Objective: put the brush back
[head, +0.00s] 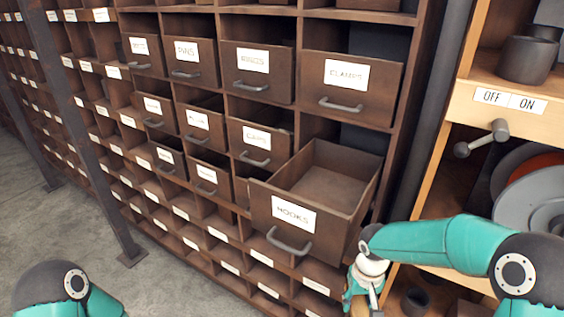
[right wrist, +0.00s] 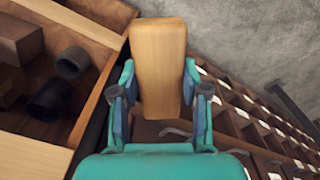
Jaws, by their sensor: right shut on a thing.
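The brush (right wrist: 158,60) shows in the right wrist view as a light wooden block with rounded corners. Its bristles are hidden. My right gripper (right wrist: 161,95) is shut on it, one finger on each side. The HOOKS drawer (head: 294,217) is pulled out of the brown rack and looks empty. My left arm shows at the bottom left of the head view, its gripper out of frame.
The brown rack (head: 270,105) has several labelled drawers, some partly out. A light wooden shelf unit (head: 530,117) with an OFF/ON label, a lever (head: 482,138) and a dark cup (head: 526,60) stands right. A dark post (head: 75,120) stands left. The concrete floor (head: 80,235) is clear.

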